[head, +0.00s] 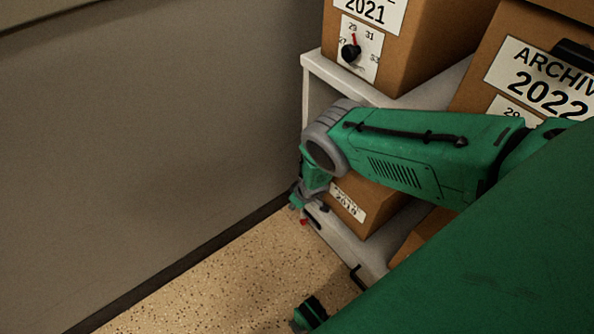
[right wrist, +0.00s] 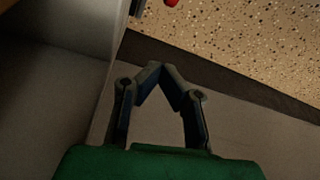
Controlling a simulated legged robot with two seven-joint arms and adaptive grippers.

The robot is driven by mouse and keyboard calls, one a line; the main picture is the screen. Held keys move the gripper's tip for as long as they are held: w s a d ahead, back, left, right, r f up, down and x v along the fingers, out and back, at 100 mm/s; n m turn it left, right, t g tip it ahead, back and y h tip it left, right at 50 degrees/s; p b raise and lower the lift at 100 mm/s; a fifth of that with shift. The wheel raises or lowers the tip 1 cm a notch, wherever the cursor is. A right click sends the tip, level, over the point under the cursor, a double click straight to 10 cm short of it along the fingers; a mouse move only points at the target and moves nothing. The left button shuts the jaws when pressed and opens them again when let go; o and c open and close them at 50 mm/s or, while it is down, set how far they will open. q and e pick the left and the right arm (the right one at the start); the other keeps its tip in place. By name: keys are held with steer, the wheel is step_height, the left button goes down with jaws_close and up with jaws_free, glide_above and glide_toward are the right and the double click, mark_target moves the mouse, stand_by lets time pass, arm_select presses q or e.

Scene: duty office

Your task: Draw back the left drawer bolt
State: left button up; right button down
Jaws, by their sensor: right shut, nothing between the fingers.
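A small red knob (head: 304,221) shows at the left end of the shelf unit's lower drawer front, beside a short dark bar; I take it for the left drawer bolt. It also shows, cut off, at the top edge of the right wrist view (right wrist: 172,3). My right gripper (head: 296,203) hangs just above and left of the knob in the head view. In the right wrist view its fingertips (right wrist: 161,72) meet with nothing between them, apart from the knob. Whether the bolt is shot or drawn is too small to tell. My left gripper is not clearly seen.
Archive boxes marked 2021 (head: 400,45) and 2022 (head: 480,75) stand on the shelf unit (head: 335,72); a smaller box (head: 365,205) sits lower. A black handle (head: 357,278) sticks out from the front. Speckled floor (head: 220,275) lies clear before a grey wall (head: 140,130).

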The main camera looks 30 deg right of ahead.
mark_target(305, 221)
arm_select(q)
step_height(305, 221, down, 4)
steer(key=b, duration=0.3)
steer(key=shift+f, duration=0.15)
arm_select(e)
step_height(305, 221, down, 6)
steer(key=s, duration=0.1)
steer(key=shift+s+d+f, duration=0.15)
steer(key=shift+s+d, duration=0.05)
steer(key=shift+s, duration=0.2)
arm_select(q)
step_height(305, 221, up, 3)
steer(key=p, duration=0.3)
steer(key=shift+r, duration=0.2)
arm_select(e)
steer(key=s, duration=0.4)
steer(key=shift+s+d, duration=0.1)
steer(key=shift+d, duration=0.1)
